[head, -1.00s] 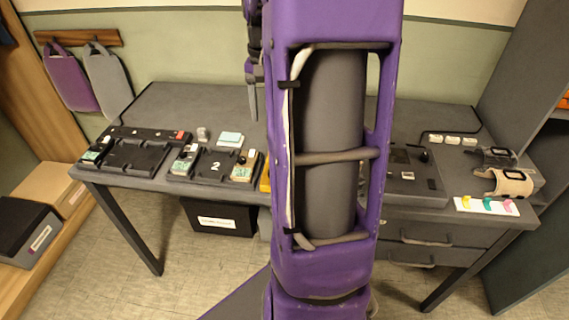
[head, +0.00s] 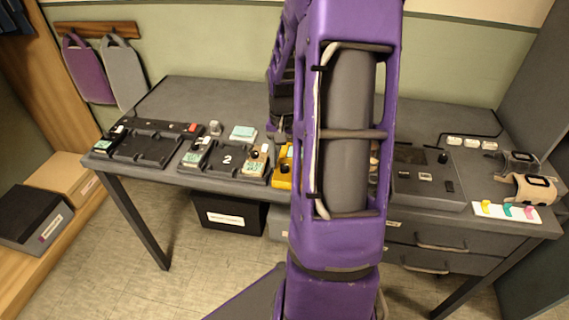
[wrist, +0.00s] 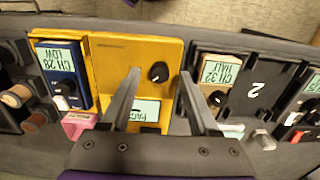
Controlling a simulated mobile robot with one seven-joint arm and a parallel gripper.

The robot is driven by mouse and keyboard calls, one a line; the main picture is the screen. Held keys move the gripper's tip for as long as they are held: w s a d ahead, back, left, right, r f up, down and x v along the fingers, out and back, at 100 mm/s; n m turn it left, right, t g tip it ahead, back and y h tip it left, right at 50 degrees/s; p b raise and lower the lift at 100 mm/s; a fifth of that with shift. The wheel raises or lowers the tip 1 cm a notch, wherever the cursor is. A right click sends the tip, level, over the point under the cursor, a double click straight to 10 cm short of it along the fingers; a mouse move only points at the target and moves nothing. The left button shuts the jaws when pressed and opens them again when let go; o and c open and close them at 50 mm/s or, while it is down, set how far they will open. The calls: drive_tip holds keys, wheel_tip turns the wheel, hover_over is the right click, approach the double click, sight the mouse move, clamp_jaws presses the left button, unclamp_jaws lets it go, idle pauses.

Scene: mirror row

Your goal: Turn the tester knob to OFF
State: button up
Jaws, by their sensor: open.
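The yellow tester (wrist: 112,75) lies on the table in the wrist view, with a black round knob (wrist: 158,72) and a small greenish display (wrist: 146,111). The knob's pointer setting is too small to read. My gripper (wrist: 159,75) is open and empty above the tester. In the wrist view the knob shows between its two fingertips; I cannot tell how far above it they are. In the head view only part of the tester (head: 283,174) shows beside my arm, which hides the rest.
A blue unit (wrist: 60,75) and a beige unit (wrist: 213,75), each with a knob and display, flank the tester closely. A dock marked 2 (head: 227,160) stands left of it in the head view. A dark panel box (head: 425,185) stands to the right.

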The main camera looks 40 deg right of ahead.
drive_tip(key=shift+f, duration=0.45)
drive_tip(key=shift+c, duration=0.2)
clamp_jaws()
drive_tip(key=n+p, duration=0.2)
drive_tip(key=n, duration=0.2)
drive_tip(key=shift+r, duration=0.15)
drive_tip(key=shift+n+p, duration=1)
drive_tip(key=shift+n, duration=1.4)
